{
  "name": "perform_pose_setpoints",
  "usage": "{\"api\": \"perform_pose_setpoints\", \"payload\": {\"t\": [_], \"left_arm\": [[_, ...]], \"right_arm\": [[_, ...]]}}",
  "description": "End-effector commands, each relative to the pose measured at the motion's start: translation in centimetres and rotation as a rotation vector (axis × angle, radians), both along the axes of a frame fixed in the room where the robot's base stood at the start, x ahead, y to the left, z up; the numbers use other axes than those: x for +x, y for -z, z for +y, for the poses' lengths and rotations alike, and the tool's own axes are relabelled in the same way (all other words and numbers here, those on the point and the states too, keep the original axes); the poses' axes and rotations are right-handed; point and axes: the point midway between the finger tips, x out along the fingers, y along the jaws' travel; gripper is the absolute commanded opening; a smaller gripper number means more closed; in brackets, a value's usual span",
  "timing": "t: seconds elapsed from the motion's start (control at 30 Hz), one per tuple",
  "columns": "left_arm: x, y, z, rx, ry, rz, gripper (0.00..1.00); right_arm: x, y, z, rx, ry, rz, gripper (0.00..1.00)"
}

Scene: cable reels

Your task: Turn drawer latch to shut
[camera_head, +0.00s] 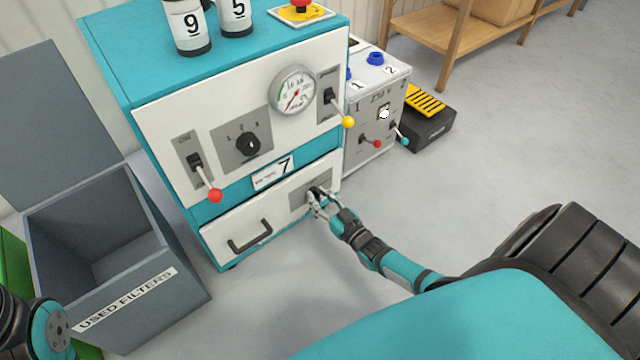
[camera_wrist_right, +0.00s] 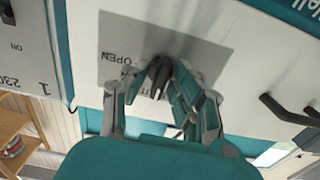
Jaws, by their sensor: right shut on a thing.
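The drawer latch is a small dark knob (camera_wrist_right: 158,74) on a grey plate on the white drawer front (camera_head: 226,228). The plate (camera_wrist_right: 190,50) carries the word OPEN beside the knob in the wrist view; other lettering there is partly hidden by the fingers. My right gripper (camera_head: 318,200) is at the latch, its fingers shut on the knob, as the right wrist view also shows (camera_wrist_right: 150,78). In the head view the fingers cover most of the knob, so its exact angle is unclear. The drawer handle (camera_head: 250,236) is black. My left gripper is out of view.
Above the drawer, the teal cabinet's panel has a red-tipped lever (camera_head: 215,195), a yellow-tipped lever (camera_head: 348,122), a dial (camera_head: 248,144) and a gauge (camera_head: 293,91). A grey used-filters bin (camera_head: 180,300) stands left. A 230 V box (camera_head: 376,100) stands right.

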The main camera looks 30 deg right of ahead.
Motion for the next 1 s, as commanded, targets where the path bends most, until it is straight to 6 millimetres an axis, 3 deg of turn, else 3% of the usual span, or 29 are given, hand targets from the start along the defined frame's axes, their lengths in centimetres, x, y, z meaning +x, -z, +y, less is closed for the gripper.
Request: {"api": "perform_pose_setpoints", "payload": {"t": [0.6, 0.63, 0.67, 1.0], "left_arm": [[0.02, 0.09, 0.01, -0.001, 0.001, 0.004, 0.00], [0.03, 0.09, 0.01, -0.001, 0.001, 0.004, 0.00], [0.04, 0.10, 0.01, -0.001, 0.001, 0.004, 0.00], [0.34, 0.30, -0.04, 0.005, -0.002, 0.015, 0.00]], "right_arm": [[0.02, 0.01, 0.17, -0.042, -0.003, -0.003, 0.00], [0.02, 0.01, 0.17, -0.041, -0.003, -0.003, 0.29], [0.02, 0.01, 0.16, -0.041, -0.003, -0.004, 0.33], [-0.38, 0.05, 0.03, -0.040, -0.001, -0.002, 0.35]]}}
